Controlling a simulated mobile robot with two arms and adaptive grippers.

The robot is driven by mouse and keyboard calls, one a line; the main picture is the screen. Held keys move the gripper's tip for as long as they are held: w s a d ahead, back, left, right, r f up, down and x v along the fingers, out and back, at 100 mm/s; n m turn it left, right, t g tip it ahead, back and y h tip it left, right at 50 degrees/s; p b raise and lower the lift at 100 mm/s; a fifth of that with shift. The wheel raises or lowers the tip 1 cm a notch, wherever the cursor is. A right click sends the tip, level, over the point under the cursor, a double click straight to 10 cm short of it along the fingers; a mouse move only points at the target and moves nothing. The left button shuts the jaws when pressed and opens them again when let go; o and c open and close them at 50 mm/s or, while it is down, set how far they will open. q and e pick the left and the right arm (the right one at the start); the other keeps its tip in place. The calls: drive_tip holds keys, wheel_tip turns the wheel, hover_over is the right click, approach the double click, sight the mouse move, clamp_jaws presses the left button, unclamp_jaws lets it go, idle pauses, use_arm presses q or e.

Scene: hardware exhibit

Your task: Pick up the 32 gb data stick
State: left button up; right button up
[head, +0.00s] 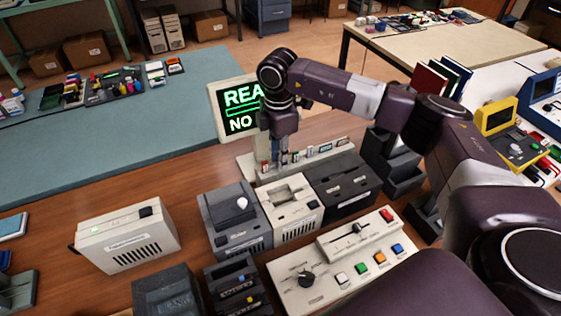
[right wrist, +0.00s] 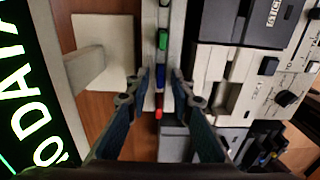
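Several small data sticks stand in a row on a pale rack (head: 245,168) in front of the monitor. In the right wrist view a green stick (right wrist: 163,40), a blue stick (right wrist: 160,66) and a red stick (right wrist: 158,106) show on the rack (right wrist: 178,20). Their labels are too small to read, so I cannot tell which is the 32 gb one. My right gripper (right wrist: 160,75) is open over the rack, its fingertips on either side of the row near the blue stick. In the head view this gripper (head: 272,157) points down at the rack's left part. My left gripper is not in view.
A monitor (head: 232,122) with green text stands close behind the rack. Grey, white and black devices (head: 240,222) stand just in front, with a button panel (head: 318,288) nearer. A beige box (head: 127,237) stands left. Bare wooden tabletop (head: 180,195) lies left of the devices.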

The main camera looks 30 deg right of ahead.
clamp_jaws()
drive_tip(key=shift+r, duration=0.1)
